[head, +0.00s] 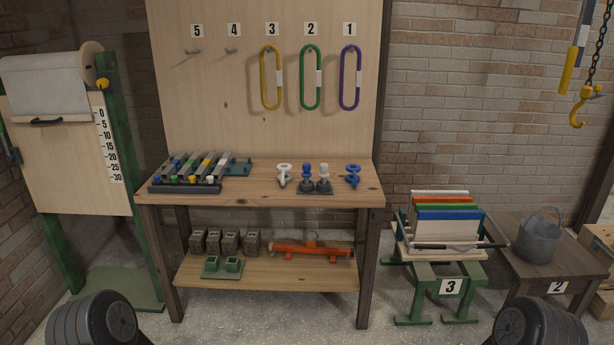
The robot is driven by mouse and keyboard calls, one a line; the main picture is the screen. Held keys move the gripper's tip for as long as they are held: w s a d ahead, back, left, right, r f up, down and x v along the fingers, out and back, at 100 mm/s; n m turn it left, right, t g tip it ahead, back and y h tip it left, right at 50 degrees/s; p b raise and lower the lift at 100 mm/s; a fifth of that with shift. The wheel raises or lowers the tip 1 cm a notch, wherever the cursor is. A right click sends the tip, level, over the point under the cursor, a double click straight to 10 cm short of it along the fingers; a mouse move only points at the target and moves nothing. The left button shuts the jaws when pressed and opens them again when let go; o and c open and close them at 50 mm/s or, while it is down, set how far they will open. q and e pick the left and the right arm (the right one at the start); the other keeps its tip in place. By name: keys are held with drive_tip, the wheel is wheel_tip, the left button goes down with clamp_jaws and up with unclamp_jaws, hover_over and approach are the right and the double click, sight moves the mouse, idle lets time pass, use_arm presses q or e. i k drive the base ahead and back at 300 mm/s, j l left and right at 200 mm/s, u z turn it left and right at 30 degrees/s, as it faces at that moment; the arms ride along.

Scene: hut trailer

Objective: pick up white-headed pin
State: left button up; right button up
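A white-headed pin (323,173) stands upright in a dark holder (315,191) on the top of the wooden workbench (250,195), right of the middle. A blue-headed pin (306,173) stands beside it in the same holder, to its left. A white shackle-like piece (284,173) is to the left of the holder, and a blue one (352,174) is to the right. Only dark rounded parts of my arms show at the bottom left and bottom right corners. Neither of my grippers is in view.
A rack of bars with coloured ends (185,187) fills the bench's left side. Coloured loops hang on the backboard (215,100) above. The lower shelf holds grey blocks (229,242) and an orange tool (300,248). A bucket (540,240) stands at right. The bench's front edge is clear.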

sight(324, 174)
drive_tip(key=i+l+z, duration=0.3)
drive_tip(key=i, duration=0.7)
drive_tip(key=i+j+z, duration=0.1)
drive_tip(key=i+z, duration=0.25)
drive_tip(key=i, duration=0.65)
